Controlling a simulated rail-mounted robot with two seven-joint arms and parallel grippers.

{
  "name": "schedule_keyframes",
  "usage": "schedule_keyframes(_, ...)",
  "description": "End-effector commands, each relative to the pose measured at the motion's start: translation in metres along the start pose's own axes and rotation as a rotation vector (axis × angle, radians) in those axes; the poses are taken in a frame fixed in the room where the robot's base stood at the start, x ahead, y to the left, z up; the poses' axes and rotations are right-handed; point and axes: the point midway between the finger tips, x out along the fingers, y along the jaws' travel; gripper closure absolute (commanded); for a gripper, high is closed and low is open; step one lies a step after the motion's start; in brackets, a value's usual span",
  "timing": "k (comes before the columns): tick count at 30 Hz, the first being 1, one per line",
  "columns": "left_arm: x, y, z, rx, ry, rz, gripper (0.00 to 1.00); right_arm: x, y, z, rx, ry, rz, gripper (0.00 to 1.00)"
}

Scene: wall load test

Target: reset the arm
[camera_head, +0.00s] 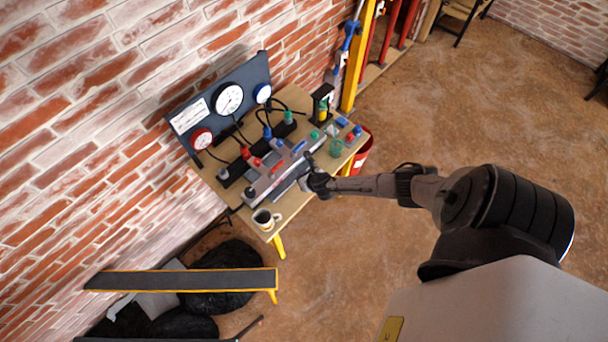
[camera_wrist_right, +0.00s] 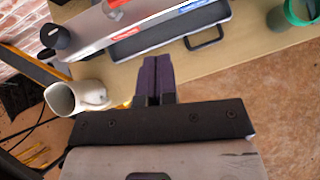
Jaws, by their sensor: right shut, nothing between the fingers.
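My right arm reaches in from the right in the head view, and its gripper (camera_head: 306,184) is at the front edge of the wooden table (camera_head: 295,208). In the right wrist view the two dark fingers (camera_wrist_right: 155,78) are together with nothing between them. They point at a grey panel box with a dark flat front and a handle (camera_wrist_right: 204,40). I cannot tell whether the fingertips touch it. My left gripper is not in the head view.
A white mug (camera_head: 263,217) with dark contents stands at the table's near corner. Gauges (camera_head: 229,99) on a dark board, hoses and small coloured parts crowd the table. A green cup (camera_head: 336,148) stands at its right. A red bucket (camera_head: 364,150) is beside it. Open floor lies right.

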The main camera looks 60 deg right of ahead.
Motion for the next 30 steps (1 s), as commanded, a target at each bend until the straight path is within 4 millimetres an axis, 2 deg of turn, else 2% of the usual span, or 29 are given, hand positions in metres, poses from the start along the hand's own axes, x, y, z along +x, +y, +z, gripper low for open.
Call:
schedule_keyframes(21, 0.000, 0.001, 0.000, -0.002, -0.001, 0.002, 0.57, 0.000, 0.000, 0.000, 0.019, 0.000, 0.000, 1.00)
schedule_keyframes(26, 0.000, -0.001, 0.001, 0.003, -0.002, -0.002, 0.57, 0.000, -0.006, 0.000, 0.194, -0.006, -0.037, 1.00)
schedule_keyframes(30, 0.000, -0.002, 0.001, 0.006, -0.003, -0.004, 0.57, -0.003, -0.029, 0.000, 0.477, -0.040, -0.177, 1.00)
